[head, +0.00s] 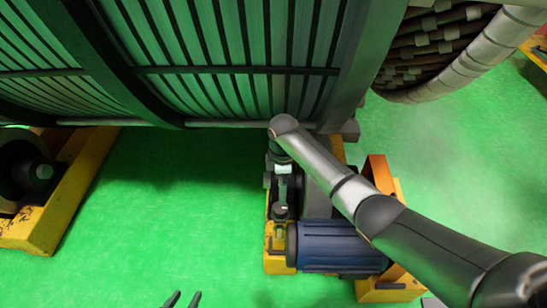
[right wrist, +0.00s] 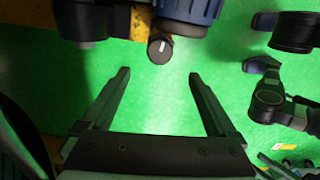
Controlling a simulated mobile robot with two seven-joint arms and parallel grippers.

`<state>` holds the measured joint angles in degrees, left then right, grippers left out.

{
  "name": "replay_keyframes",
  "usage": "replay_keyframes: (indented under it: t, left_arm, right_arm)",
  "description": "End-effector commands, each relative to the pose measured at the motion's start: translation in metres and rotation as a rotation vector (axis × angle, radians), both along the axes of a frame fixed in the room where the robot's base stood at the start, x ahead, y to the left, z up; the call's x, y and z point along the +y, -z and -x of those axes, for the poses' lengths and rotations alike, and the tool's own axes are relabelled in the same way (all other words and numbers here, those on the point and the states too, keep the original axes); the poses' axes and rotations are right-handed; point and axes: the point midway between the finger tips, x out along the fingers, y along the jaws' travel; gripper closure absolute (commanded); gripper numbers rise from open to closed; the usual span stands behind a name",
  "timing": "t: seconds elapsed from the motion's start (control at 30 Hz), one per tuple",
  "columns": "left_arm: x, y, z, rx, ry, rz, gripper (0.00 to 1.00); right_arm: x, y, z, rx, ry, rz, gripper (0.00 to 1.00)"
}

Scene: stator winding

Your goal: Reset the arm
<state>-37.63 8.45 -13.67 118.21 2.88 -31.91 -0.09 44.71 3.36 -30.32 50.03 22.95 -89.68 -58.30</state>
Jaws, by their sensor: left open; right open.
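My right arm (head: 345,190) reaches in from the lower right of the head view, and its end is beside the stator's lower edge. In the right wrist view my right gripper (right wrist: 159,74) is open, with its two fingers apart and only green floor between them. In the head view its fingers cannot be made out clearly. My left gripper (head: 183,299) shows only as two separated fingertips at the bottom edge of the head view. It is open and empty over the floor.
The large stator (head: 215,45) fills the top, with windings (head: 440,40) at the upper right. A blue motor (head: 335,247) on a yellow base (head: 280,262) lies under my right arm. Another yellow stand (head: 75,190) is at the left. Green floor (head: 170,220) between is clear.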

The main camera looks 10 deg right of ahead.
Motion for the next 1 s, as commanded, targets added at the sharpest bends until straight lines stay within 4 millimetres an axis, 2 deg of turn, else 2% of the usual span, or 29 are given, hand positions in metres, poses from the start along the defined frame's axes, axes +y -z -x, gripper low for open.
replay_keyframes:
  t: [0.2, 0.27, 0.37, 0.5, 0.7, 0.87, 1.0]
  left_arm:
    - [0.000, 0.000, 0.000, -0.001, 0.000, 0.000, 0.50]
    - [0.000, 0.000, 0.000, -0.001, 0.000, 0.000, 0.50]
    - [0.000, 0.000, 0.000, -0.002, 0.000, 0.001, 0.50]
    - [0.000, 0.000, 0.000, -0.002, 0.000, 0.001, 0.50]
    - [0.000, 0.000, 0.000, -0.002, -0.001, 0.000, 0.50]
    - [0.000, 0.000, -0.001, -0.002, -0.001, 0.000, 0.50]
    - [0.000, 0.000, -0.001, -0.001, -0.001, 0.000, 0.50]
  right_arm:
    - [0.001, 0.003, 0.002, -0.003, 0.004, -0.004, 0.06]
    - [0.003, 0.010, 0.006, -0.011, 0.018, -0.013, 0.06]
    - [0.011, 0.031, 0.018, -0.044, 0.065, -0.046, 0.06]
    - [0.027, 0.067, 0.048, -0.124, 0.191, -0.132, 0.06]
    - [0.040, 0.096, 0.095, -0.237, 0.408, -0.268, 0.06]
    - [0.041, 0.100, 0.137, -0.320, 0.596, -0.381, 0.06]
    - [0.034, 0.089, 0.173, -0.393, 0.758, -0.479, 0.06]
